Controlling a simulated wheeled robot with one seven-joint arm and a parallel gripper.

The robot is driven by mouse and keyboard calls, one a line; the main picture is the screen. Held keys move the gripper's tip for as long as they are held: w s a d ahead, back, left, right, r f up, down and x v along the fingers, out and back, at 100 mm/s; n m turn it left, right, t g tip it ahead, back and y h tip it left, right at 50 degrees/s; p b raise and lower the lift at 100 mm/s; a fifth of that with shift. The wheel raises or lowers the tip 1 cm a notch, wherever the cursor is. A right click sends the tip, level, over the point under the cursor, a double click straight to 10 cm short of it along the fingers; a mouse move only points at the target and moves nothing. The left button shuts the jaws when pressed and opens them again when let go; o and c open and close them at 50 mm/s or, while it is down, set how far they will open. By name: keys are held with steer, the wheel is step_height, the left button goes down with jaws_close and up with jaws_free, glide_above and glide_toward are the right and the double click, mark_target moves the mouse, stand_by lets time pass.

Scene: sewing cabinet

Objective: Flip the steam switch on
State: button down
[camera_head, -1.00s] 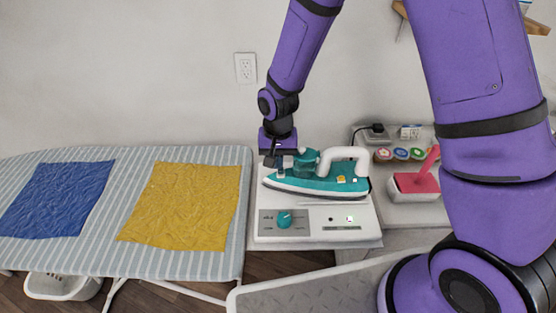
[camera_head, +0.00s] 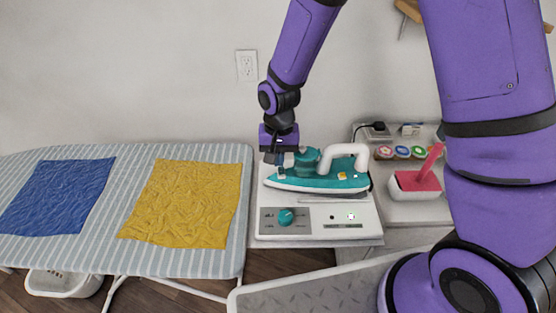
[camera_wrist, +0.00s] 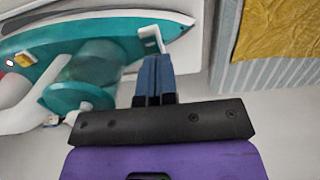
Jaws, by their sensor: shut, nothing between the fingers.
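A teal and white iron (camera_head: 318,185) lies on a white steam station (camera_head: 265,233), its nose to the left. I cannot tell which part is the steam switch. My gripper (camera_head: 279,161) points down over the nose end of the iron. In the wrist view its blue fingers (camera_wrist: 154,66) are shut together and empty. Their tips are beside a small white upright piece (camera_wrist: 150,39) on the iron; I cannot tell whether they touch it.
A striped ironing board (camera_head: 250,165) with blue (camera_head: 55,197) and yellow (camera_head: 182,204) cloths stands left. A shelf on the right holds a white box with a red item (camera_head: 418,184) and several small round pots. A grey ledge (camera_head: 330,285) runs along the front.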

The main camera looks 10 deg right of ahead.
step_height(320, 180, up, 13)
steer(key=w, duration=0.2)
steer(key=shift+d+f, duration=0.15)
steer(key=shift+f, duration=0.05)
steer(key=shift+r, duration=0.1)
steer(key=s+d+r+n+t, duration=0.1)
steer(key=s+d+r+t, duration=0.1)
steer(key=s+d+r, duration=0.35)
steer(key=s+d+r+t, duration=0.1)
steer(key=s+d+r, duration=0.1)
steer(key=d+r, duration=0.55)
steer(key=s+d+r+t, duration=0.1)
steer(key=s+d+r, duration=0.1)
steer(key=s, duration=0.3)
steer(key=s+d+r+t, duration=0.1)
steer(key=s+d+r, duration=0.1)
steer(key=s, duration=0.3)
steer(key=s+d+r+n+t, duration=0.1)
steer(key=s+d+r, duration=0.1)
steer(key=s, duration=0.3)
steer(key=shift+r, duration=0.8)
